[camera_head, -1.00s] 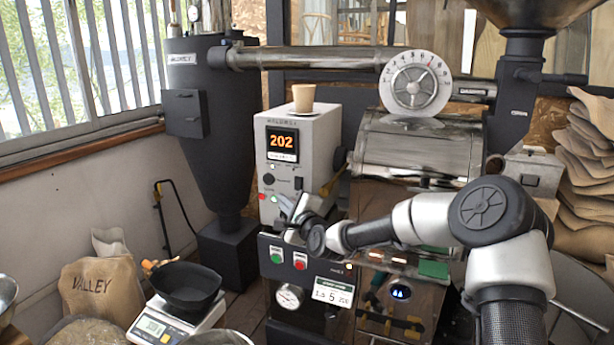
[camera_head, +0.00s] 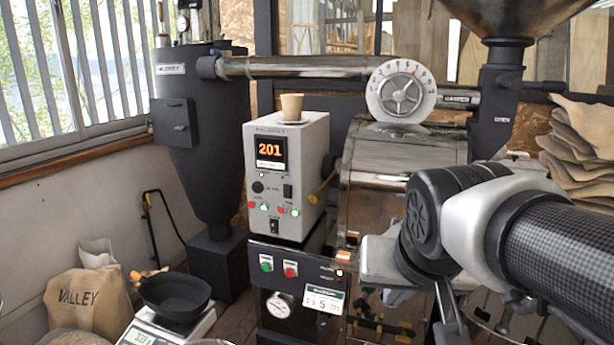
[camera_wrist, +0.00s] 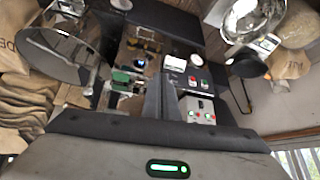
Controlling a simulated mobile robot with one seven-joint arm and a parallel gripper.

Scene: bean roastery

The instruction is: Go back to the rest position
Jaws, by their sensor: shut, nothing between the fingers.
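My gripper (camera_wrist: 160,128) shows as a dark and grey body with a green light along the bottom of the wrist view. In the head view my arm comes in from the right, folded in front of the roaster drum (camera_head: 390,150), and hides part of the roaster's right side. The wrist view looks over the roaster's front, its control panel (camera_wrist: 195,80) and the floor from a turned angle.
The control box (camera_head: 285,180) reads 201 and carries a tan cup (camera_head: 291,107). A dark pan (camera_head: 174,292) stands on a scale (camera_head: 150,335) at lower left, next to a VALLEY sack (camera_head: 85,302). Stacked sacks (camera_head: 580,150) are at right. A dark cyclone (camera_head: 205,130) stands behind.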

